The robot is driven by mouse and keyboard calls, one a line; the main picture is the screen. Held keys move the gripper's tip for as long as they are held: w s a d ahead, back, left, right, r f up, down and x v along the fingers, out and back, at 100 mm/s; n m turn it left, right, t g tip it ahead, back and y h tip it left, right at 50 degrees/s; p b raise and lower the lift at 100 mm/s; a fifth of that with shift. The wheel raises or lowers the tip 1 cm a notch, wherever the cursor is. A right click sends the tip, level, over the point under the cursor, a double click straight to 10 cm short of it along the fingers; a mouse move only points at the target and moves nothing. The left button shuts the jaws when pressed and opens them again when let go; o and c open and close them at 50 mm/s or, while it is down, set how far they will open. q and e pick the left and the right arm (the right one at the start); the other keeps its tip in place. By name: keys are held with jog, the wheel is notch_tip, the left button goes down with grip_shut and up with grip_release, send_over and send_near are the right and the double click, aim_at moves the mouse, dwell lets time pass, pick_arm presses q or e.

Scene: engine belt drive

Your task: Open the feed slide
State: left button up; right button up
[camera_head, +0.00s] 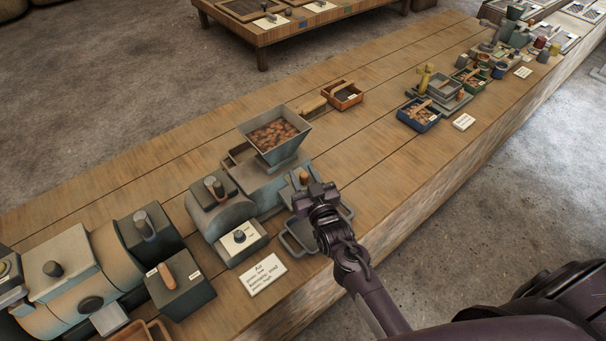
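A grey hopper (275,135) full of brown lumps stands on a machine body (262,185) on the wooden bench. At its front right is a small grey part with an upright orange-brown knob (304,178), which may be the feed slide; I cannot tell its position. My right gripper (315,191) is right at this knob, reaching in from the lower right, and hides part of it. I cannot tell whether its fingers touch or enclose the knob. My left gripper is not in view.
A grey tray (299,237) lies below the gripper. A motor-like housing (220,210) and a white label card (263,274) are to the left. An orange box (346,96) stands behind; a blue box (418,114) is farther right. The bench between them is mostly clear.

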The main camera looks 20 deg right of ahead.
jog(key=shift+s+f, duration=0.15)
jog(key=shift+s, duration=0.35)
jog(key=s+b, duration=0.2)
jog(key=s, duration=0.4)
jog(key=shift+s+d, duration=0.15)
jog(key=shift+s, duration=0.25)
